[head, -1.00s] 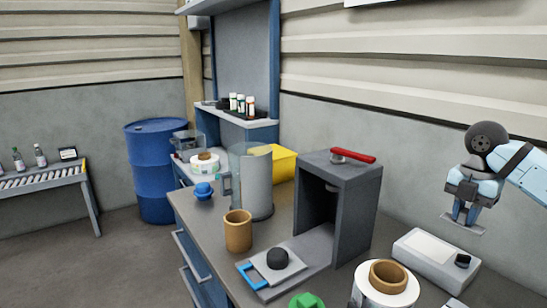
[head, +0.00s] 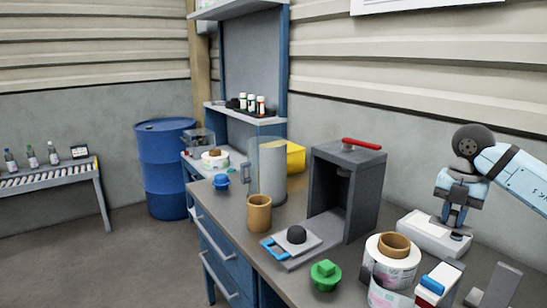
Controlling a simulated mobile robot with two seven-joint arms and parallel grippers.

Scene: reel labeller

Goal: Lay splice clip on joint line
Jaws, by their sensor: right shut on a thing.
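My right gripper (head: 453,218) comes in from the right, pointing down, with its fingertips just above or in front of the pale box (head: 424,231). It is shut on a small, thin pale plate that looks like the splice clip; it is mostly lost against the box in this view. I cannot tell whether the plate touches the box. No joint line can be made out clearly. My left gripper is not in view.
A label reel (head: 388,268) with a brown core, a green knob (head: 325,276) and a blue-red-white item (head: 432,286) crowd the front. The dark press frame (head: 364,200), brown cup (head: 259,214) and clear cylinder (head: 271,175) stand farther left.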

